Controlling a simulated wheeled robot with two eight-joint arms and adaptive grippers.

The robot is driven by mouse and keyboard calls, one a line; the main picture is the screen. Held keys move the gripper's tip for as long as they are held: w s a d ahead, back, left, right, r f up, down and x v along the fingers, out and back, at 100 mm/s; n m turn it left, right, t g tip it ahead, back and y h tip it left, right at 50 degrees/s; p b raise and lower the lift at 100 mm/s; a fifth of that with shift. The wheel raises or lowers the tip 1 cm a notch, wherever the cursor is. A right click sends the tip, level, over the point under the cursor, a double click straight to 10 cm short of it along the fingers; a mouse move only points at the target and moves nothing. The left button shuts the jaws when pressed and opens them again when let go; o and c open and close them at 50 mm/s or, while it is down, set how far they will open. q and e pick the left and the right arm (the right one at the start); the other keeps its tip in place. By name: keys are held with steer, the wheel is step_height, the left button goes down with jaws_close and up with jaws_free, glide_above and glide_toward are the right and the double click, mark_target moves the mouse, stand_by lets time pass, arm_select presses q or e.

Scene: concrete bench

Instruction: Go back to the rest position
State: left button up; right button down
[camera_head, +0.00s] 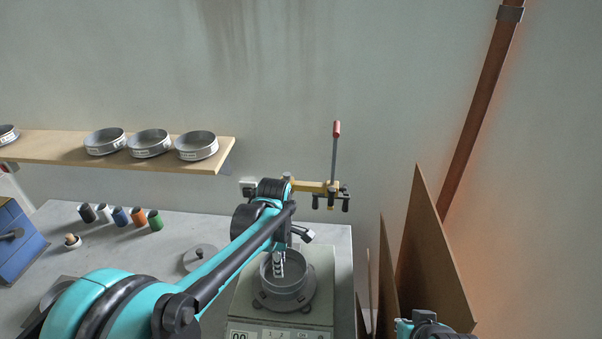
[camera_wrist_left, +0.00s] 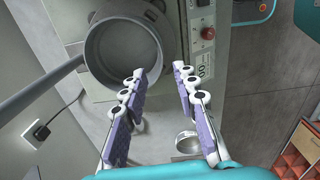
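My left arm reaches in from the lower left of the head view. Its gripper (camera_head: 279,264) points down over a round metal sieve pan (camera_head: 284,290) on a pale machine (camera_head: 322,275). In the left wrist view the two fingers of the left gripper (camera_wrist_left: 158,72) stand apart with nothing between them. The pan (camera_wrist_left: 122,52) shows there at the upper left, beyond the left finger. A small part of my right arm (camera_head: 425,328) shows at the bottom edge of the head view; its gripper is not seen.
A wooden shelf (camera_head: 60,146) holds several metal sieves. Several small coloured jars (camera_head: 139,217) and a blue box (camera_head: 20,240) stand on the bench (camera_head: 190,222). A yellow clamp with a red-tipped lever (camera_head: 334,160) rises behind the machine. Brown boards (camera_head: 428,255) lean at the right.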

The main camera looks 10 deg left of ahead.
arm_select(q)
steer(key=s+a+f+m+t+b, duration=0.3)
steer(key=s+f+m+b, duration=0.2)
steer(key=s+m+b, duration=0.2)
steer(key=s+a+f+m+t+b, duration=0.3)
steer(key=s+m+b, duration=0.4)
steer(key=s+m, duration=0.3)
steer(key=shift+f+m+t, duration=0.5)
steer(key=shift+f+m, duration=0.3)
steer(key=shift+f, duration=0.05)
steer(key=shift+s+a, duration=0.15)
steer(key=shift+a, duration=0.05)
